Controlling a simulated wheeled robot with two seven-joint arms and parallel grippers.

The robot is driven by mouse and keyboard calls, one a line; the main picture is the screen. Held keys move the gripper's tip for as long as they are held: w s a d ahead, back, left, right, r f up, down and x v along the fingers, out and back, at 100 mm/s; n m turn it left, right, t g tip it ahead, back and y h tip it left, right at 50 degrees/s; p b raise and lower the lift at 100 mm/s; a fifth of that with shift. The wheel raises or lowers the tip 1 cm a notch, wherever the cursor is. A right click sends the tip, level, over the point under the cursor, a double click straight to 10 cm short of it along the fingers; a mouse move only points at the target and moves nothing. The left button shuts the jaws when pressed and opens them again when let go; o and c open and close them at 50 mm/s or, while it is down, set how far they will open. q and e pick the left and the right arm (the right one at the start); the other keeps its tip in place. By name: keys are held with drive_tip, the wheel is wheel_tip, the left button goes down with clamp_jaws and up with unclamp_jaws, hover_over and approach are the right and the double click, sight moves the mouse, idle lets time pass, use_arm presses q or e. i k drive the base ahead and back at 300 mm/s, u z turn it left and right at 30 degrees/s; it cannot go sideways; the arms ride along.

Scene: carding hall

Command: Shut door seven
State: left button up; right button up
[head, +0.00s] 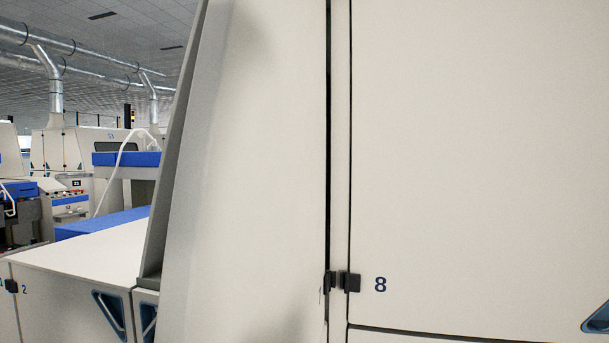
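A large cream panel (245,170) fills the middle of the head view, left of door 8 (470,170). It carries no number that I can see, so I cannot confirm that it is door seven. A black hinge (330,281) sits low on its right edge, beside a dark vertical gap. Its left side ends in a slanted grey edge (172,160), and it appears to stand swung out from the machine front. Its handle is not visible. Neither of my grippers is in view.
Door 8 looks shut, with its own black hinge (351,283) and a blue recessed handle (598,319) at the right edge. A low cream cabinet (75,262) with blue handles stands at lower left. Other machines and silver ducts (55,85) are farther back.

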sight(245, 261)
drive_tip(key=i, duration=0.1)
drive_tip(key=u, duration=0.8)
drive_tip(key=k, duration=1)
drive_tip(key=z, duration=0.65)
